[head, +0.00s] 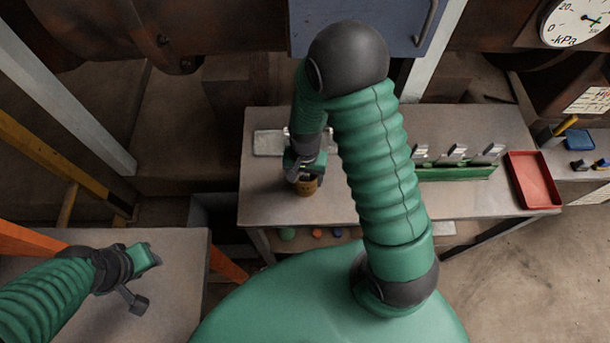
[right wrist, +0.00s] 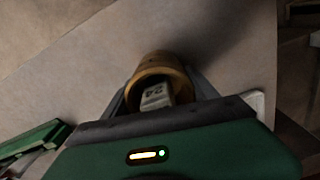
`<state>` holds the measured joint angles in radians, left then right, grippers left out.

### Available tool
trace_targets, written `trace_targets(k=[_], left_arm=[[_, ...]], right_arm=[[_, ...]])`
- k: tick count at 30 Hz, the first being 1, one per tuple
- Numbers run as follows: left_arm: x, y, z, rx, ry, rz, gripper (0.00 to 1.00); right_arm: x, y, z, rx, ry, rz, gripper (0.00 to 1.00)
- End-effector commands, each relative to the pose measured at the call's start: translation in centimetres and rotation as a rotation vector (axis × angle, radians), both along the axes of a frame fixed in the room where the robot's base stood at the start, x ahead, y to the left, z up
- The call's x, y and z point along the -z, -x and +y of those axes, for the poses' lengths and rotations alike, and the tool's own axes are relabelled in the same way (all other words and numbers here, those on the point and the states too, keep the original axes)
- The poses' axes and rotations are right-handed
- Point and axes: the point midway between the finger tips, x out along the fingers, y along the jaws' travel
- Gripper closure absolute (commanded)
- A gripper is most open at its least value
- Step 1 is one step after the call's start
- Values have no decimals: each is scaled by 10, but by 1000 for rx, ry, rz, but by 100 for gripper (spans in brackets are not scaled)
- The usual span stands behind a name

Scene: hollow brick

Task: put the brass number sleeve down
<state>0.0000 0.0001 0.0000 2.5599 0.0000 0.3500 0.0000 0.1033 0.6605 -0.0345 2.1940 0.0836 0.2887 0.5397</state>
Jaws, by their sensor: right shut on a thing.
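The brass number sleeve (head: 307,187) is a short brass-coloured ring, held by my right gripper (head: 304,170) over the left part of the workbench (head: 350,206). In the right wrist view, the sleeve (right wrist: 153,64) sits between the two grey fingers of my right gripper (right wrist: 160,95). A pale block with dark digits shows inside its opening. Whether the sleeve touches the bench top is hard to tell. My left gripper (head: 140,279) is low at the left, over a nearer table and away from the sleeve; its jaw opening is unclear.
A pale tray (head: 268,143) lies behind the sleeve. A green rack (head: 455,173) with several grey pieces stands to the right, beyond my right arm. A red tray (head: 533,180) is at the bench's right end. The bench top around the sleeve is mostly clear.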

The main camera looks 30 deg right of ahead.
Motion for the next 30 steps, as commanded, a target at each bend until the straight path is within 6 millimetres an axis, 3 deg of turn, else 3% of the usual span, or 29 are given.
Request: trace_targets(k=[1, 5, 16, 20, 27, 30], left_arm=[[1, 0, 0, 0, 0, 0, 64], [0, 0, 0, 0, 0, 0, 64], [0, 0, 0, 0, 0, 0, 64], [1, 0, 0, 0, 0, 0, 64], [1, 0, 0, 0, 0, 0, 64], [1, 0, 0, 0, 0, 0, 64]], right_arm=[[1, 0, 0, 0, 0, 0, 29], [1, 0, 0, 0, 1, 1, 12], [-5, -1, 0, 0, 0, -1, 11], [-29, -2, 0, -1, 1, -7, 11], [-91, -2, 0, -2, 1, -7, 11], [-109, -2, -1, -2, 1, -4, 11]])
